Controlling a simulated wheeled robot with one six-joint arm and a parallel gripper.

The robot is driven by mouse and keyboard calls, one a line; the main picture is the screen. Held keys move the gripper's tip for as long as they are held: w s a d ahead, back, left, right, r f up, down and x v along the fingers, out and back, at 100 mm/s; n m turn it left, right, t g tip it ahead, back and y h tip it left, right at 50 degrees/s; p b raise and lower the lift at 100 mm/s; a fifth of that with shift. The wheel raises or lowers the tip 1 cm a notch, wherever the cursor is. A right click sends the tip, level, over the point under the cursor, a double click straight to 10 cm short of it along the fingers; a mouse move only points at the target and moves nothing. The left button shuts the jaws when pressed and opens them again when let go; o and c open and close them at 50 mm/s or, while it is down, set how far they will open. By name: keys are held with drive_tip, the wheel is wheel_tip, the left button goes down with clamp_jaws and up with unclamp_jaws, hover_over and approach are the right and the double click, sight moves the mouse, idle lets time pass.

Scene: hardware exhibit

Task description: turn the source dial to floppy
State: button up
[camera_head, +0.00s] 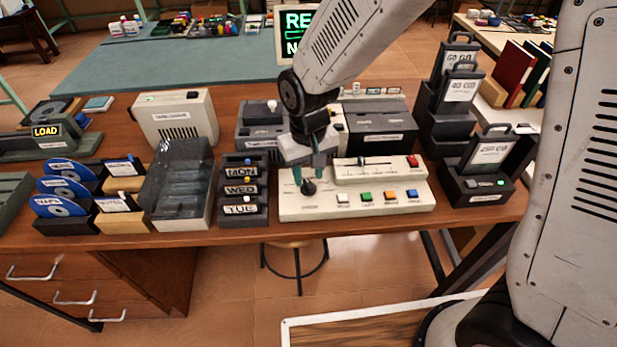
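The source dial (309,188) is a dark round knob at the left end of a cream control panel (375,210) on the wooden bench. Small labels are printed around it, too small to read, so I cannot tell which setting it points at. My gripper (308,176) points down just above the dial. Its two teal fingertips are apart, one to the left and one to the right of the knob, with a gap between them. I cannot tell whether either finger touches the knob.
The panel also carries white, green, orange and blue buttons (390,196), a slider (375,162) and a red button (412,161). A rack labelled MON, WED, TUE (242,190) stands close on the left. A dark drive dock (480,190) stands on the right.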

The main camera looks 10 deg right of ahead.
sight(308, 186)
drive_tip(key=shift+f, duration=1.2)
clamp_jaws()
drive_tip(key=shift+n, duration=0.4)
drive_tip(key=n, duration=0.3)
drive_tip(key=shift+n, duration=2)
